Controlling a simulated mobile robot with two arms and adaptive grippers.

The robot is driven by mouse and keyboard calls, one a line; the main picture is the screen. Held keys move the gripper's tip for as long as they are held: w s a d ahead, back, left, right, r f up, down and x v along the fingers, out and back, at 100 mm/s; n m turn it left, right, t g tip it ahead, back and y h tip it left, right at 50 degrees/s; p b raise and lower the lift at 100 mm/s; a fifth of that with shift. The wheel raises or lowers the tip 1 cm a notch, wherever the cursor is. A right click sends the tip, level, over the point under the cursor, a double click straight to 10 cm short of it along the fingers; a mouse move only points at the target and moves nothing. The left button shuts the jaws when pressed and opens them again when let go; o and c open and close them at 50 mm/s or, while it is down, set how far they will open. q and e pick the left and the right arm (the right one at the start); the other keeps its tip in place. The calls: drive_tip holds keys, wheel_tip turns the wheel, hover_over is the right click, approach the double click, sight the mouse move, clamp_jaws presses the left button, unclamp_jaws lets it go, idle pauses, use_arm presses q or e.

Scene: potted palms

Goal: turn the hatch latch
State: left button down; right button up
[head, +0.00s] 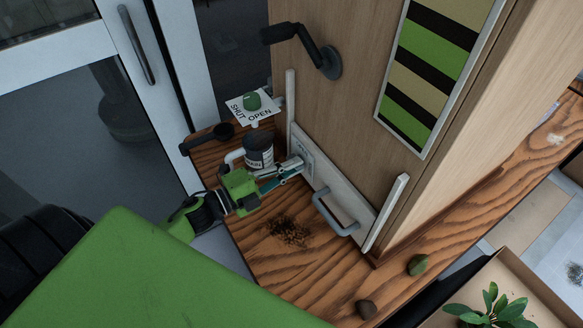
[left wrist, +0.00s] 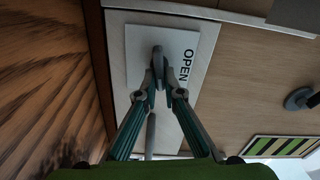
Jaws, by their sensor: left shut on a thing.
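The hatch is a low pale panel (head: 322,190) between two white rails at the foot of the wooden wall, with a grey bar handle (head: 335,214). The latch is a small grey lever (left wrist: 158,52) on a white plate (left wrist: 138,42) marked "OPEN" in the left wrist view. My left gripper (head: 298,166) is at the hatch's left part, and its fingers (left wrist: 160,75) are shut on the latch lever. The lever is mostly hidden by the fingers in the head view. My right gripper is not in view.
Dark soil (head: 288,231) and two stones (head: 418,264) lie on the wood counter.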

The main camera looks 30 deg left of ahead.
use_arm(q)
drive_tip(key=shift+f+m+b, duration=0.15)
drive_tip(key=shift+m+b, duration=0.2)
drive_tip(key=shift+m, duration=0.65)
drive_tip(key=c, duration=2.2)
unclamp_jaws()
drive_tip(key=shift+o, duration=0.2)
drive_tip(key=v, duration=1.2)
